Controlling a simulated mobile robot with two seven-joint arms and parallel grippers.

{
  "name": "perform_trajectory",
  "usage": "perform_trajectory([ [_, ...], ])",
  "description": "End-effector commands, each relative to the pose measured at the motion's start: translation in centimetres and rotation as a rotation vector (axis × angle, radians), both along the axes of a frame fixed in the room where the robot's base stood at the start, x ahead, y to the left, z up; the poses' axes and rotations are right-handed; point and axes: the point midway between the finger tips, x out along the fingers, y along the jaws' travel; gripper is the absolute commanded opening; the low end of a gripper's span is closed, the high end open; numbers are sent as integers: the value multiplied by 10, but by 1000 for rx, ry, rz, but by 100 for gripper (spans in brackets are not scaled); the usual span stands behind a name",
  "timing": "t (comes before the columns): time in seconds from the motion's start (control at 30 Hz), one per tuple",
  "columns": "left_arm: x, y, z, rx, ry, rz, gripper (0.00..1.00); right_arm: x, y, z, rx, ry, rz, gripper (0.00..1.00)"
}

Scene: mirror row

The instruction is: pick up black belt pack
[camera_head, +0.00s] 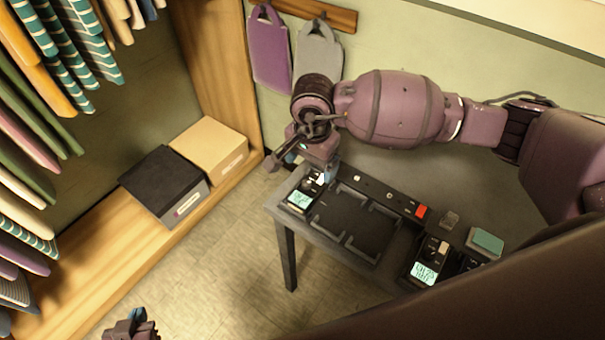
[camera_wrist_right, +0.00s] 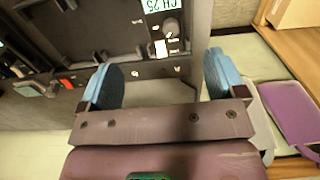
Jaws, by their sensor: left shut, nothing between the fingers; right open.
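A black belt pack (camera_head: 301,198) with a lit display stands at the left end of the dark table (camera_head: 283,213). It also shows at the top of the right wrist view (camera_wrist_right: 171,27), its display reading CH 25. My right gripper (camera_head: 308,164) is open at this pack's far end, partly covering it; in the right wrist view its blue-padded fingers (camera_wrist_right: 163,82) are apart with nothing gripped. A second dark belt pack (camera_head: 430,259) with a lit display is at the table's right part. My left gripper (camera_head: 132,325) is shut and empty at the bottom left, partly cut off.
A dark tray with raised edges (camera_head: 350,226) lies between the packs. A red block (camera_head: 421,212) and a teal-topped box (camera_head: 487,241) are near the back right. A black box (camera_head: 163,184) and a tan box (camera_head: 210,150) sit on the wooden shelf. Bags hang behind my right arm.

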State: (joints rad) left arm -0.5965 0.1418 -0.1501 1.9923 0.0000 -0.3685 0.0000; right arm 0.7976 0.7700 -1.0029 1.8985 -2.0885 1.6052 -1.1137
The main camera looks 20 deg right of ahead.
Motion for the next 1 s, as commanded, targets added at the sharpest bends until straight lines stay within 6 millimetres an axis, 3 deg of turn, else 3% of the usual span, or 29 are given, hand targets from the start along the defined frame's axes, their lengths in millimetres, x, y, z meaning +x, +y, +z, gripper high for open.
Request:
perform_trajectory([
  [0.17,-5,1,-5,0,13,2,0,0,0,-13,0,3,-2,89],
  [0.37,-10,2,-8,0,23,5,0,0,1,-42,2,4,-2,89],
  [1.0,0,0,-1,0,1,0,0,10,1,-106,1,2,-1,89],
])
